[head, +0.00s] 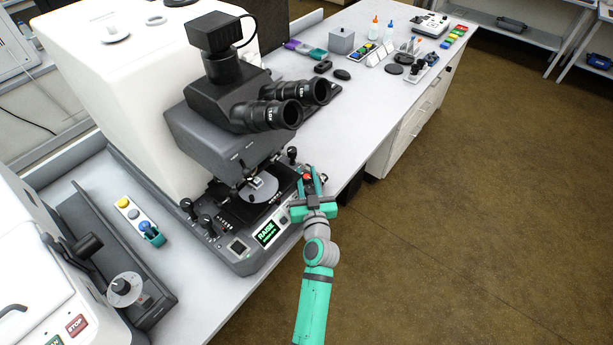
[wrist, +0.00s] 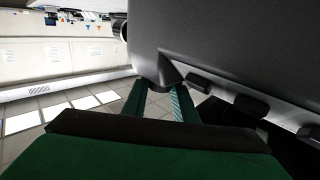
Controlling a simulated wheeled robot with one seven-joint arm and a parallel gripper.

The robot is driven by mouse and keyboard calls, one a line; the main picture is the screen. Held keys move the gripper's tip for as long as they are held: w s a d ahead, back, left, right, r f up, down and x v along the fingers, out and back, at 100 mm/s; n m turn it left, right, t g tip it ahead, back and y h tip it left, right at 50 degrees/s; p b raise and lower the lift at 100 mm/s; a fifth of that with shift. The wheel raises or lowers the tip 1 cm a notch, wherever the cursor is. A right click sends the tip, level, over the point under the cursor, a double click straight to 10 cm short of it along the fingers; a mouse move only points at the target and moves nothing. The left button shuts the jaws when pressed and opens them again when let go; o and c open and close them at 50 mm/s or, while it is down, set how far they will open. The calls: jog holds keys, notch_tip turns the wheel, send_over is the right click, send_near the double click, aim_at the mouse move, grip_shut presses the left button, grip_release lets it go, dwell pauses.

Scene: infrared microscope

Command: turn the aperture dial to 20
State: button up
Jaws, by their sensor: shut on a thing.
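The microscope (head: 226,125) stands on the bench with its dark base toward me. My gripper (head: 308,181) is at the right front corner of that base, shut on a small part with a red spot (head: 307,177). The fingers largely hide this part, and I cannot read a scale or number on it. I cannot tell from its look whether it is the aperture dial. In the wrist view, the green fingers (wrist: 160,90) reach to the lower edge of a large dark grey body (wrist: 225,45); what lies between their tips is hidden.
A lit display (head: 267,232) is on the base front, left of my gripper. Black knobs (head: 187,205) stand at the base's left. A round dial (head: 124,288) is on the left instrument. Small items line the bench behind. The floor (head: 450,200) at right is clear.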

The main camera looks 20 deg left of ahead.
jog(key=shift+n+g+y, duration=0.3)
jog(key=shift+y, duration=0.3)
jog(key=n+g+y, duration=0.2)
jog(key=n+y, duration=0.1)
jog(key=shift+g+y, duration=0.3)
jog(key=n+g+y, duration=0.3)
jog(key=g, duration=0.1)
jog(key=shift+g, duration=0.3)
jog(key=n+g+y, duration=0.2)
jog(key=n+g, duration=0.2)
jog(key=g, duration=0.1)
jog(key=shift+n+g, duration=1.4)
jog(key=shift+g, duration=0.9)
jog(key=shift+s+f+g, duration=0.1)
jog(key=shift+g, duration=0.2)
jog(key=o, duration=1)
jog(key=shift+o, duration=0.2)
